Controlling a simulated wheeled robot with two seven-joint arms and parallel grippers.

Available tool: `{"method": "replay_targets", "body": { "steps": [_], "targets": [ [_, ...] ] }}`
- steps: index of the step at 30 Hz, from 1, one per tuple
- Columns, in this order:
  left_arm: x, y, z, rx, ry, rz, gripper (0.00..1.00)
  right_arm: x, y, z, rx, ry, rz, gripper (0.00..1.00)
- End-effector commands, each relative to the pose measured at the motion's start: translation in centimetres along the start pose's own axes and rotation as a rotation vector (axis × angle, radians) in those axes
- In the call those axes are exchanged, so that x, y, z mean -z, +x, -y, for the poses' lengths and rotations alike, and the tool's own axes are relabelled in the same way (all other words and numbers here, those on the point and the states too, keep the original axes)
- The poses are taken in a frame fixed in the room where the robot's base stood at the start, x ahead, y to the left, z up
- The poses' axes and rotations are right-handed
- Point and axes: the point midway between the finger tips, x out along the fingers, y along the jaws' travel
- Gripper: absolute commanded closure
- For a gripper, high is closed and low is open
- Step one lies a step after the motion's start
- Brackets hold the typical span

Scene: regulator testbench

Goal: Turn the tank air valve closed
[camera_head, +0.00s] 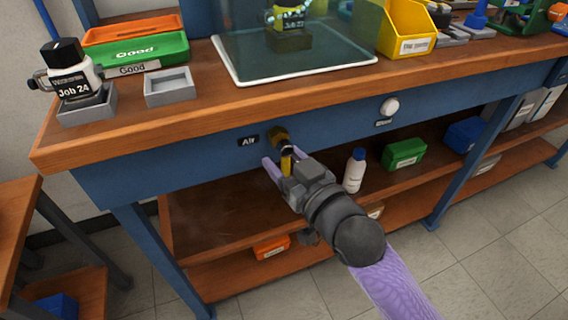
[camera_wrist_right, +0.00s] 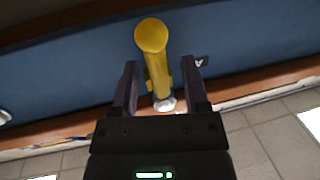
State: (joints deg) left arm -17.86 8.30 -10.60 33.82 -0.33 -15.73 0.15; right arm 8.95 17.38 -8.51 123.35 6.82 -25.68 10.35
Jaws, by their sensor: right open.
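The tank air valve (camera_head: 280,134) is mounted on the blue front apron of the bench, just right of the "AIR" label (camera_head: 248,141). Its yellow handle (camera_head: 286,163) points downward in the head view and is partly hidden by my gripper. In the right wrist view the yellow handle (camera_wrist_right: 155,62) stands between the two fingers. My right gripper (camera_head: 284,163) is open, with one finger on each side of the handle; I cannot tell whether either finger touches it. My left gripper is not in view.
A white round knob (camera_head: 389,106) sits farther right on the apron. A white bottle (camera_head: 354,170) with a blue cap and a green bin (camera_head: 403,153) stand on the shelf below. The bench top edge (camera_head: 200,122) overhangs the valve. The apron left of the label is clear.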

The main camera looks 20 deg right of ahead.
Motion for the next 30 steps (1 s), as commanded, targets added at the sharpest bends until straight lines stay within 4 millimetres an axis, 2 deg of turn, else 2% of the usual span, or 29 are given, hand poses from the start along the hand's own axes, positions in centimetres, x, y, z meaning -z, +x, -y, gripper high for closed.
{"method": "replay_targets", "body": {
  "steps": [7, 8, 15, 16, 30],
  "targets": [
    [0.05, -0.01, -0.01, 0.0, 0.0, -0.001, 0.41, 0.09, 0.13, 0.0, 0.0, 0.0, -0.001, 0.42],
    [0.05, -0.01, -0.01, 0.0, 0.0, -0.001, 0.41, 0.09, 0.12, 0.0, 0.0, 0.0, 0.0, 0.46],
    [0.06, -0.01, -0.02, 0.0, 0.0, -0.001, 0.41, 0.07, 0.1, -0.01, 0.0, 0.0, 0.0, 0.97],
    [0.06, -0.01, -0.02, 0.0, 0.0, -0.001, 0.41, 0.07, 0.1, -0.01, 0.0, 0.0, 0.0, 1.0],
    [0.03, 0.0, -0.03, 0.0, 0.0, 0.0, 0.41, 0.03, 0.09, 0.0, 0.0, 0.0, 0.0, 1.0]
  ]
}}
